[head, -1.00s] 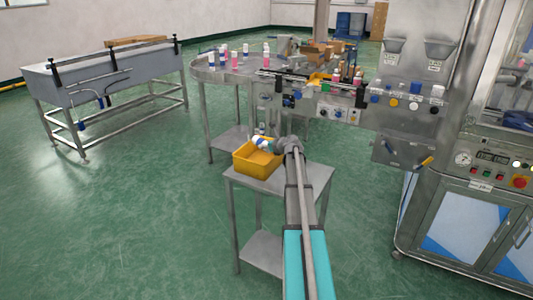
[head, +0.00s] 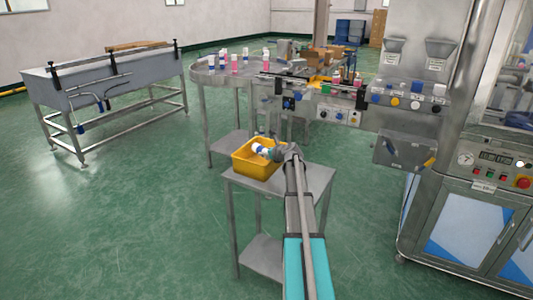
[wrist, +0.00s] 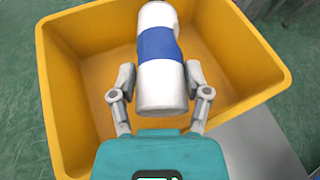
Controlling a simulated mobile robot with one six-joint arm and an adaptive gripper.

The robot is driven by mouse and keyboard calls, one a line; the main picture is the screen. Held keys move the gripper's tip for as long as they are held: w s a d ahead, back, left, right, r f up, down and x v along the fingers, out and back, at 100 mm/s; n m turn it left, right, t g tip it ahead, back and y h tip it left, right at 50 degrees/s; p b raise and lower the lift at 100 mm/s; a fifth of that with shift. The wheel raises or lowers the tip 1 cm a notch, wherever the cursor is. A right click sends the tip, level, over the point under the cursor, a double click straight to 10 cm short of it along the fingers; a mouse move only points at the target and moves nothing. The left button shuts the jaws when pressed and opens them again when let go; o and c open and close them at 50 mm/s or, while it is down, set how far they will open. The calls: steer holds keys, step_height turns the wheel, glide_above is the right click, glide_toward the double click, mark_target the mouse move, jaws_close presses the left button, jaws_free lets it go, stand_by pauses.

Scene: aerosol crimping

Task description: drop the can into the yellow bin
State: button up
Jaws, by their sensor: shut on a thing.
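The can, white with a blue band (wrist: 160,45), lies in my gripper (wrist: 160,90), one finger on each side of it in the wrist view. It is over the inside of the yellow bin (wrist: 60,95), whose floor and walls show around it. In the head view the can (head: 259,149) is tilted and low, at about the rim of the yellow bin (head: 246,166). My gripper (head: 272,153) reaches in from the bin's right side. Whether the can touches the bin floor cannot be told.
The bin stands on a small metal table (head: 280,182) with bare top to its right. Behind is a round metal table (head: 222,75) with several cans and a conveyor. A control cabinet (head: 480,200) stands at the right. Open green floor lies to the left.

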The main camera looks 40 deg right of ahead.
steer(key=shift+f+b, duration=0.35)
steer(key=o, duration=1.1)
steer(key=shift+s, duration=0.1)
steer(key=shift+o, duration=0.2)
steer(key=shift+a, duration=0.1)
steer(key=shift+r+p, duration=0.25)
steer(key=shift+p, duration=0.05)
steer(key=shift+r, duration=0.2)
steer(key=shift+s+r+p, duration=0.1)
steer(key=shift+r+p, duration=0.2)
steer(key=shift+p, duration=0.25)
steer(key=p+v, duration=0.4)
steer(key=v, duration=0.7)
steer(key=shift+s, duration=0.25)
